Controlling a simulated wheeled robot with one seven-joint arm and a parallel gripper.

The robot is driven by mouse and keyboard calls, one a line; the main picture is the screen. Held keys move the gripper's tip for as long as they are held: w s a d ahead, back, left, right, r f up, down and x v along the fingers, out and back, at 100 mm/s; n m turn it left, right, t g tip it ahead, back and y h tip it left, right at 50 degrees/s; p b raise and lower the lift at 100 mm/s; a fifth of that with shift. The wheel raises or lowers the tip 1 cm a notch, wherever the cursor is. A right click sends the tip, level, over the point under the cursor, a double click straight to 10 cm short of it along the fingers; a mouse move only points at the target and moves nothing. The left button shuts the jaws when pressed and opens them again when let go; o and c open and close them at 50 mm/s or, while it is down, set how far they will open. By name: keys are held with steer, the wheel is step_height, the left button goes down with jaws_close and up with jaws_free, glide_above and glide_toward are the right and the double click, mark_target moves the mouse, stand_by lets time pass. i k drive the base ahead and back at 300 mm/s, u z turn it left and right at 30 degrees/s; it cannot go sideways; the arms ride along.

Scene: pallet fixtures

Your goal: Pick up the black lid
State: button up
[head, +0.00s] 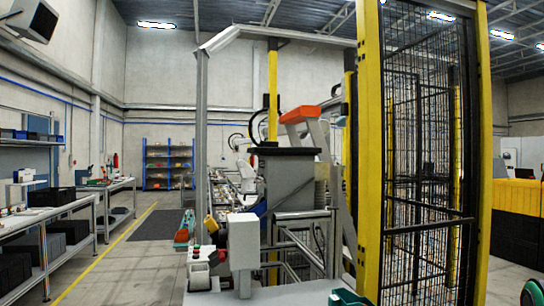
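I cannot make out a black lid for certain. A dark flat top (288,151) sits on a grey box-shaped machine part (290,182) near the middle, but I cannot tell whether it is a lid. A black box (52,197) stands on the left workbench, and its top is too small to tell as lidded or open. My gripper is not in view.
A yellow-framed black mesh fence (415,160) fills the right side. A white control box with buttons (200,265) and a grey-white post (243,250) stand close in front. A teal object (347,298) is cut off at the bottom edge. The left aisle floor (120,265) is clear.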

mark_target(283, 149)
steer(key=i, duration=0.85)
